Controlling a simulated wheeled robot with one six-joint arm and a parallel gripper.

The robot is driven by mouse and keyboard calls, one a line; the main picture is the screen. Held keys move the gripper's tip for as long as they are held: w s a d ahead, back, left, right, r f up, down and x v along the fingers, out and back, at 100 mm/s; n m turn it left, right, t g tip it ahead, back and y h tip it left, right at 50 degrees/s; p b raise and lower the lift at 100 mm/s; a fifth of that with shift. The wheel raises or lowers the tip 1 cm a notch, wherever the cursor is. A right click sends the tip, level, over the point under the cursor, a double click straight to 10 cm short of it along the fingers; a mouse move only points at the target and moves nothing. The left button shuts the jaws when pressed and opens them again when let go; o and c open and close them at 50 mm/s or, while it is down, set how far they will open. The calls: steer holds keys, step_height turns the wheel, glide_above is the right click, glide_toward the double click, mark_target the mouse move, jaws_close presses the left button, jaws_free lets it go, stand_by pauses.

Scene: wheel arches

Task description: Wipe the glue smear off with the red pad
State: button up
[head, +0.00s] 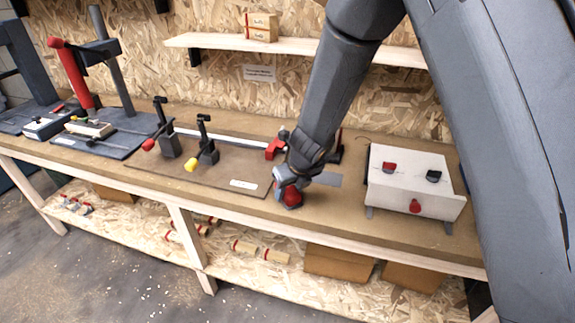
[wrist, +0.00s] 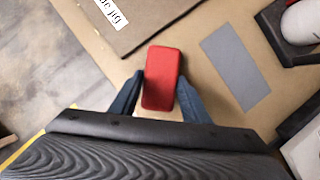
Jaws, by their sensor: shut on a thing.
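The red pad (wrist: 161,80) is a rounded red block held between the two blue fingers of my gripper (wrist: 159,84). In the head view, the pad (head: 291,197) shows below my gripper (head: 287,187), low over the front part of the bench; I cannot tell if it touches the wood. A flat grey rectangular plate (wrist: 235,66) lies on the bench to the right of the pad, apart from it. The plate also shows in the head view (head: 326,179), partly behind my wrist. I cannot make out a glue smear in either view.
A brown jig board (head: 235,170) with levers and a red clamp (head: 276,149) lies left of my gripper. A white box (head: 415,182) with red and black handles stands to the right. A shelf (head: 300,46) runs behind. Bare bench surrounds the grey plate.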

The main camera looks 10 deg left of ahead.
step_height(320, 180, up, 2)
steer(key=shift+d+r+p, duration=0.1)
steer(key=shift+d+p, duration=0.05)
steer(key=shift+p, duration=0.2)
steer(key=shift+s+r+p, duration=0.1)
steer(key=shift+r+p, duration=0.15)
steer(key=shift+p, duration=0.1)
step_height(320, 180, up, 3)
steer(key=p, duration=0.3)
steer(key=shift+f, duration=0.1)
steer(key=shift+r, duration=1.2)
